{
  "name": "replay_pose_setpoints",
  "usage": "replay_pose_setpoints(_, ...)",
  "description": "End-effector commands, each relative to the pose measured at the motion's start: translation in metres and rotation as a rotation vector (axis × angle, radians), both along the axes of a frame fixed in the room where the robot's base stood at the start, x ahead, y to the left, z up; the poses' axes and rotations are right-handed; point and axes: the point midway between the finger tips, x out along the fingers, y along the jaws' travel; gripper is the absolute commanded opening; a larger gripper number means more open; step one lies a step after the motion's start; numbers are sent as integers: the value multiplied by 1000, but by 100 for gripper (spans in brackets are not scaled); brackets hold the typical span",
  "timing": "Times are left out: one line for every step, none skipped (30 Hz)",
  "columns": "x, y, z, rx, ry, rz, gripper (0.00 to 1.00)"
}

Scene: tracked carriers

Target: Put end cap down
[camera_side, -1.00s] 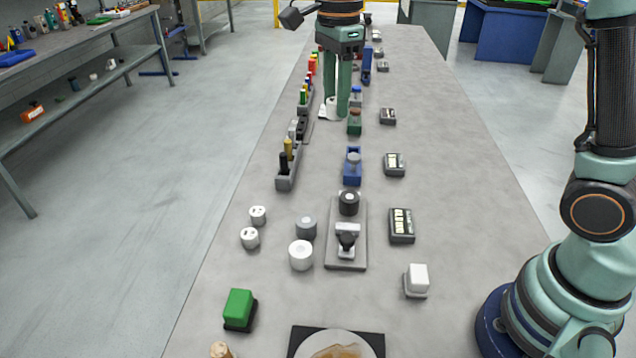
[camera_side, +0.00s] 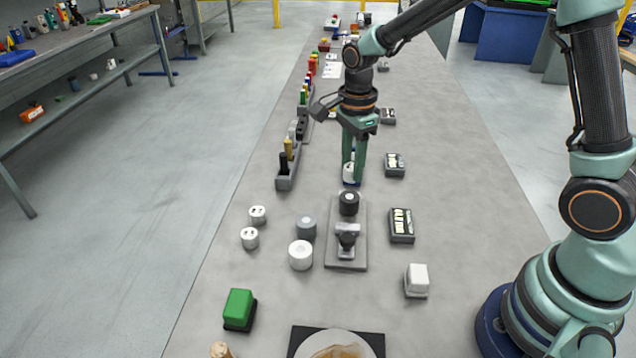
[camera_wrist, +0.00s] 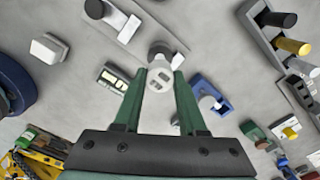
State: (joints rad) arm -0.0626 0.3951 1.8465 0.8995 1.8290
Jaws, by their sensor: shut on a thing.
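My gripper (camera_side: 354,180) is shut on a white end cap (camera_side: 349,172), with one green finger on each side of it. In the wrist view the end cap (camera_wrist: 159,78) shows a round face with dark slots, between the fingertips. It is held over the table's middle, by the blue carrier (camera_wrist: 208,92), which my fingers mostly hide in the side view. Its height above the table is hard to tell. Two similar white slotted caps stand on the table at the left, one farther (camera_side: 258,214) and one nearer (camera_side: 250,238).
A grey fixture plate (camera_side: 346,262) with a black cylinder (camera_side: 348,203) stands just nearer than my gripper. A grey rack (camera_side: 286,181) is at left, a labelled box (camera_side: 395,164) at right. A grey cylinder (camera_side: 306,228) and white roll (camera_side: 301,255) stand near the plate.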

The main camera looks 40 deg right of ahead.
Motion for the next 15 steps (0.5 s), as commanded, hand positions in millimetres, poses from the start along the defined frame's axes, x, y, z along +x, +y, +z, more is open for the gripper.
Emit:
replay_pose_setpoints(0,0,-3,0,2,0,0)
replay_pose_setpoints(0,0,-5,-1,2,0,0)
replay_pose_setpoints(0,0,-8,-1,2,0,0)
replay_pose_setpoints(0,0,-11,-1,2,0,0)
replay_pose_setpoints(-1,0,-15,0,3,0,0)
replay_pose_setpoints(-1,0,-21,0,4,0,0)
replay_pose_setpoints(-1,0,-26,0,4,0,0)
replay_pose_setpoints(-1,0,-31,0,4,0,0)
replay_pose_setpoints(-1,0,-36,0,4,0,0)
replay_pose_setpoints(-1,0,-40,0,4,0,0)
replay_pose_setpoints(-1,0,-42,0,3,0,0)
replay_pose_setpoints(0,0,-45,-1,2,0,0)
replay_pose_setpoints(-1,0,-46,-1,2,0,0)
replay_pose_setpoints(0,0,-47,0,2,0,0)
replay_pose_setpoints(0,0,-47,0,1,0,0)
